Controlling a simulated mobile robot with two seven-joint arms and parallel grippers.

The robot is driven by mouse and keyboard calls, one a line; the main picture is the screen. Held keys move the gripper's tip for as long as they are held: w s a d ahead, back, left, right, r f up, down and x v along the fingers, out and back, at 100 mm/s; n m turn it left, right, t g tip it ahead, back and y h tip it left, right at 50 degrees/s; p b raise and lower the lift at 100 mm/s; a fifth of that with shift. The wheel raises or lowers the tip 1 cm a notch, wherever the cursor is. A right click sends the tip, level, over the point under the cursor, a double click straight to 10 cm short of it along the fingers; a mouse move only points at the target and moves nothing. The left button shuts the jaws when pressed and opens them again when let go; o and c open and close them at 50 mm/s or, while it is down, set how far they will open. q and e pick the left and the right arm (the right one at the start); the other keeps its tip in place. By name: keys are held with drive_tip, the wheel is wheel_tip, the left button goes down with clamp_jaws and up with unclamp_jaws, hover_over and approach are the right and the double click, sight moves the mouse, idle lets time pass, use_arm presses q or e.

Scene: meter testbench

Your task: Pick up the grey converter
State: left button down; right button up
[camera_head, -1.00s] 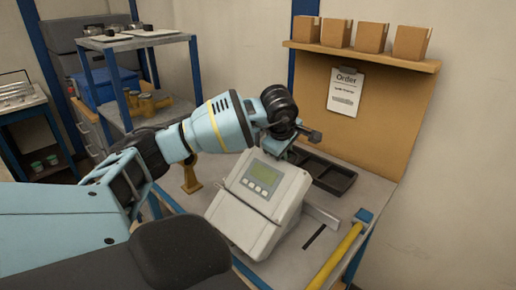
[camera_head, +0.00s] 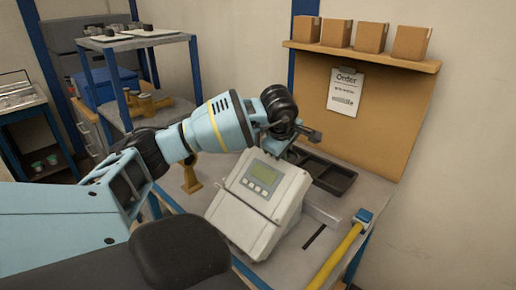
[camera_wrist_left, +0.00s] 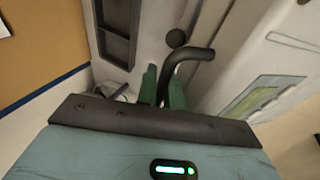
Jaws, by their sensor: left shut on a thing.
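The grey converter (camera_head: 258,206) is a boxy pale housing with a green display and buttons, tilted at the front of the bench in the head view. Its display side also shows at the right of the left wrist view (camera_wrist_left: 265,95). My left gripper (camera_wrist_left: 162,90) is at its upper back edge, green fingertips close together at the foot of a black bent handle (camera_wrist_left: 185,57). The handle appears to reach the converter's side. The contact is hidden in the head view. Whether the converter touches the bench is unclear. My right gripper is not in view.
A dark compartment tray (camera_head: 328,175) lies behind the converter. A pale block (camera_head: 321,208) is at its right. A yellow rail (camera_head: 340,252) edges the bench at right. A brown backboard (camera_head: 375,110) rises behind, with boxes on its shelf. A blue-framed rack (camera_head: 135,42) stands at left.

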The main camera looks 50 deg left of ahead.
use_arm(q)
drive_tip(key=shift+r, duration=0.15)
drive_tip(key=shift+w+r, duration=0.1)
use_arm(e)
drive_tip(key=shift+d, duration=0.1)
